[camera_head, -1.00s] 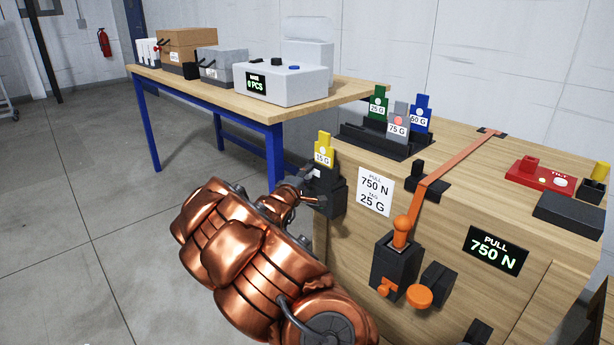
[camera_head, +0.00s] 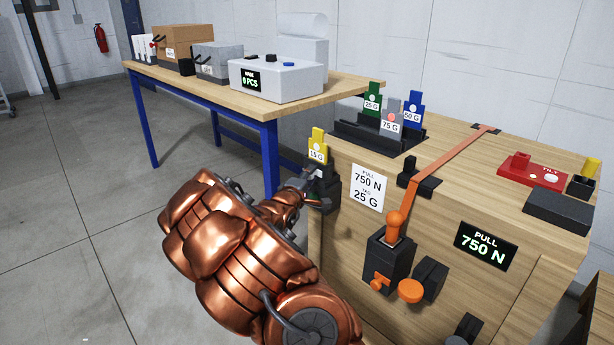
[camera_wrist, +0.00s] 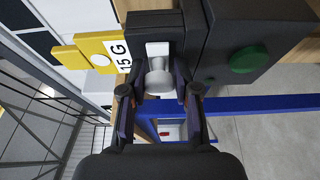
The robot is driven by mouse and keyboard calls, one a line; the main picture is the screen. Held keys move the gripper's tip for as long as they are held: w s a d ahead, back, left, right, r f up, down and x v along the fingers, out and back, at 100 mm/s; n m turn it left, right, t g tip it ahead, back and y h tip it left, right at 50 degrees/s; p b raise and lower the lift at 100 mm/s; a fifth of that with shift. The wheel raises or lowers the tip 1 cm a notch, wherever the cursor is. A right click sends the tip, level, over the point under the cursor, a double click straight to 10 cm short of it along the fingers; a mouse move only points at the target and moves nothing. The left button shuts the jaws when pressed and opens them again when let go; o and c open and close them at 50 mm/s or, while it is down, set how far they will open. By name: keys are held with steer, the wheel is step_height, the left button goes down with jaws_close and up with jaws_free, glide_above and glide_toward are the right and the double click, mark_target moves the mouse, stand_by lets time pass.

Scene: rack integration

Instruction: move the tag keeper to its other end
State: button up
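The yellow 15 G tag (camera_head: 317,148) stands upright in a black holder (camera_head: 324,195) on the bench's left end. It also shows in the wrist view (camera_wrist: 85,54). A pale grey knob (camera_wrist: 158,78) on a white slide piece (camera_wrist: 158,48) sits in the holder's black face; it seems to be the tag keeper. My gripper (camera_wrist: 159,92) is at this face, one finger on each side of the knob. The fingers look apart, with small gaps beside the knob; contact is not clear. In the head view my wrist partly hides the holder and the fingertips (camera_head: 318,197).
A rack (camera_head: 375,140) with green, grey and blue tags stands on the bench. A sign (camera_head: 368,188) reads pull 750 N, tag 25 G. An orange strap (camera_head: 450,157) crosses the bench top. A blue-legged table (camera_head: 340,88) stands behind; floor at left is clear.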

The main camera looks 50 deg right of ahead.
steer(key=o, duration=0.4)
steer(key=shift+o, duration=0.2)
steer(key=shift+a, duration=0.1)
steer(key=v, duration=1.1)
steer(key=shift+a, duration=0.35)
steer(key=shift+s, duration=0.15)
